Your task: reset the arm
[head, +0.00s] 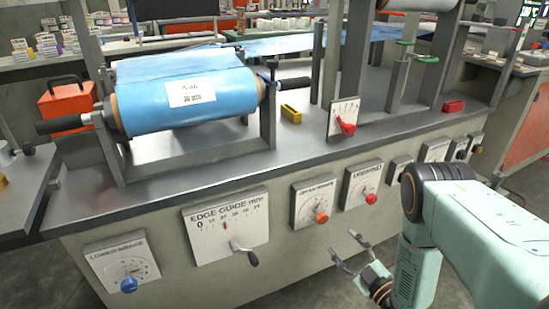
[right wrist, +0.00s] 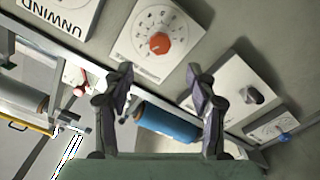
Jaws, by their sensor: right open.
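My right arm (head: 450,220) comes in from the right in the head view, bent at a thick mint-green joint. Its gripper (head: 352,258) hangs in front of the machine's front panel, below the orange and red dials. In the right wrist view the two dark fingers (right wrist: 160,100) stand wide apart with nothing between them touching. The blue film roll (right wrist: 168,122) shows behind the gap between them. My left gripper is not in view.
The machine's grey panel carries an edge guide plate (head: 227,228), a blue knob (head: 129,285), an orange knob (head: 321,217) and a red knob (head: 370,198). A blue film roll (head: 185,105) sits on top, beside an orange box (head: 66,103) and a yellow block (head: 291,114).

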